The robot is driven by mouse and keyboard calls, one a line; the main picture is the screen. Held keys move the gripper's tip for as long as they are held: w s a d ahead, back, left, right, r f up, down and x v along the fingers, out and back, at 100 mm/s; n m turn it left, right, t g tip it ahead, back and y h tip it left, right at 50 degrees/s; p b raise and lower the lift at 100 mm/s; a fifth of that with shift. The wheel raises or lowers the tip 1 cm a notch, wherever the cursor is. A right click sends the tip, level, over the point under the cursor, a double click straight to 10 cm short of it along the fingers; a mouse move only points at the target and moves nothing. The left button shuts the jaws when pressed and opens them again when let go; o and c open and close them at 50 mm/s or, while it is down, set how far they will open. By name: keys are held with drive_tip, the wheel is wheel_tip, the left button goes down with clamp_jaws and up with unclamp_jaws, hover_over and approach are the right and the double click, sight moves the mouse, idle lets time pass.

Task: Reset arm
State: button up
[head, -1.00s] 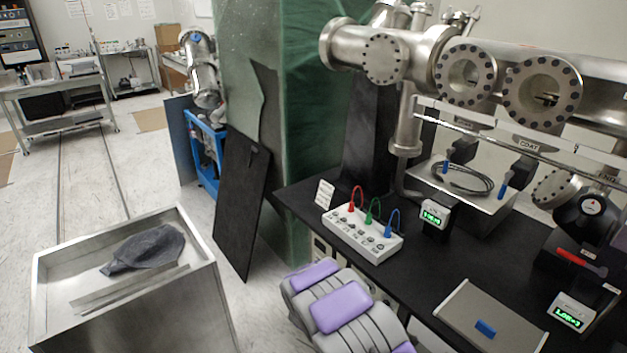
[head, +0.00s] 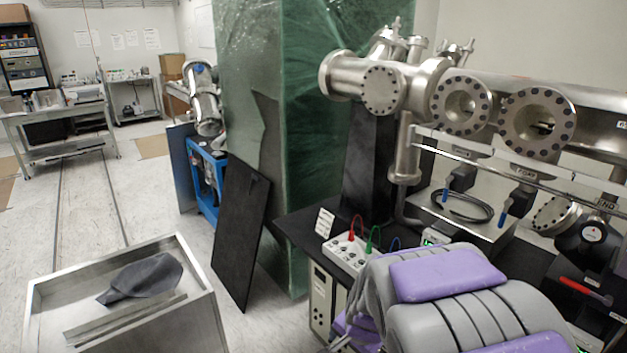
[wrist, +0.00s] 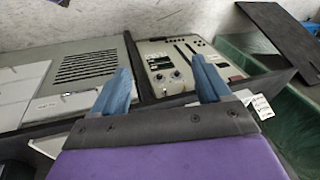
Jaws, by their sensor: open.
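My arm, grey with purple pads, fills the lower right of the head view and hides much of the black bench there. My gripper (wrist: 160,90) shows in the wrist view with its two blue fingers apart and nothing between them. Beyond the fingers in that view are a beige panel with knobs and sliders (wrist: 180,65) and a grey vented unit (wrist: 85,70). I cannot tell how far the fingers are from them. The gripper's fingers do not show in the head view.
A metal vacuum chamber with round flanges (head: 460,105) stands above the black bench. A white box with coloured cables (head: 345,252) is partly hidden by my arm. A black panel (head: 240,235) leans near green wrapping. The left floor is open.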

drive_tip(key=s+d+r+n+g, duration=0.1)
drive_tip(key=s+d+r+n, duration=0.1)
drive_tip(key=s, duration=0.7)
drive_tip(key=s+d+r+n+g, duration=0.2)
drive_tip(key=s+r+n, duration=0.1)
drive_tip(key=s, duration=0.7)
drive_tip(key=s+d+r+n+g+h, duration=0.1)
drive_tip(key=s+d+r+n+g, duration=0.1)
drive_tip(key=s, duration=0.8)
drive_tip(key=shift+r+n, duration=0.4)
drive_tip(key=shift+n, duration=0.3)
